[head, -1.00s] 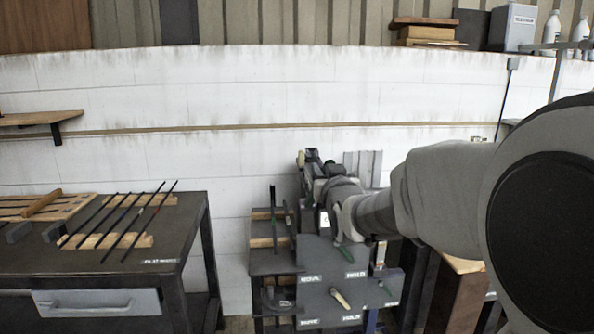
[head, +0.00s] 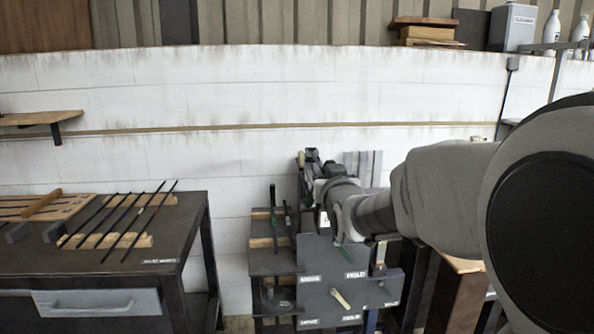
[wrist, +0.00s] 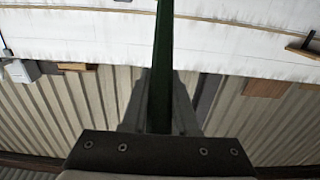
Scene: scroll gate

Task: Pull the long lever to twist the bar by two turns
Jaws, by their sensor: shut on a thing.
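My gripper (wrist: 158,108) is shut on a dark green bar, the long lever (wrist: 162,50), which runs from the top edge of the wrist view down between the fingers. In the head view my gripper (head: 314,166) is at the top of the twisting machine, partly hidden by my own wrist. The machine's dark front panel (head: 318,264) carries a small lever with a pale wooden grip (head: 340,298) and white labels. The bar in the machine cannot be made out clearly behind my arm.
A dark workbench (head: 190,213) at the left holds several thin rods (head: 130,220) on wooden rests. A white wall (head: 230,100) stands behind. A wooden shelf (head: 40,118) juts out at the left. A wooden cabinet (head: 455,290) is right of the machine. Floor space shows little.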

